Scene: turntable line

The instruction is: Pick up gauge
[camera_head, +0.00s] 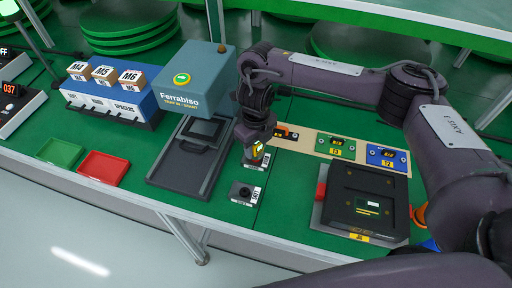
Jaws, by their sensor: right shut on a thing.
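My right gripper (256,134) reaches down from the right and is shut on a small dark and yellow thing, which looks like the gauge (257,152). The gripper covers much of it. It is just above or on the green table, beside a white label; I cannot tell whether it touches the surface. My left gripper is not in view.
A small black block with a knob (243,192) sits just in front. The blue-grey Ferrabiso press (190,82) stands close left. A beige strip with orange, green and blue modules (316,142) and a black case (362,198) lie right. Red (103,167) and green (59,152) trays lie left.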

